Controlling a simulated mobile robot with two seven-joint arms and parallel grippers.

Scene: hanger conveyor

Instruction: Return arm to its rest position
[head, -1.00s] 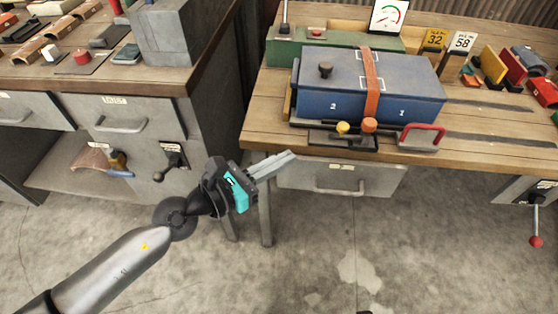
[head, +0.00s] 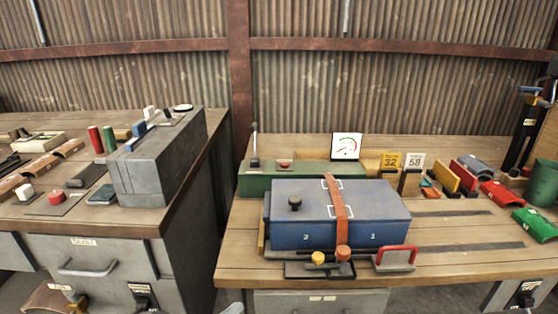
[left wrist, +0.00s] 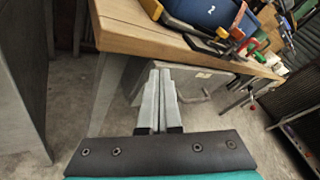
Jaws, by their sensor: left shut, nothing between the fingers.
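My left gripper (left wrist: 160,98) is shut and empty in the left wrist view, its two grey fingers close together. It points toward the wooden workbench (left wrist: 150,36) and its grey drawer front, apart from them as far as I can tell. In the head view only a small grey tip of the left gripper (head: 234,308) shows at the bottom edge, in front of the right bench. The rest of my left arm is out of that view. My right gripper is in neither view.
A blue box (head: 370,222) with an orange strap sits on the right bench (head: 440,270). A red handle (head: 396,255) is near its front edge. The left bench (head: 110,218) carries a grey metal block (head: 165,165). A gap separates the benches.

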